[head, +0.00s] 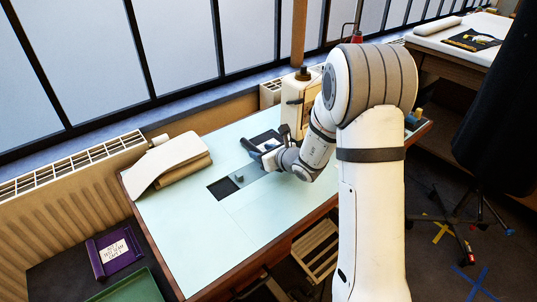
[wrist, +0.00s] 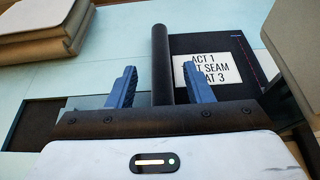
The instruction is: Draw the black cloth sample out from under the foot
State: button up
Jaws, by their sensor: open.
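The black cloth sample (head: 266,138) lies flat beside the cream sewing machine (head: 297,108). In the wrist view the sample (wrist: 247,57) bears a white label, partly covered, reading "ACT 1", "SEAM" and "3". My gripper (head: 262,152) is low over the table by the sample's near edge.
The pale green tabletop (head: 215,235) is clear at front left. A dark square opening (head: 222,188) lies left of my gripper. Folded beige cloth (head: 170,163) sits at the back left. The machine's body (wrist: 290,45) stands close on the right.

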jog(key=shift+x, duration=1.4)
jog(key=shift+s, duration=0.1)
grip_shut()
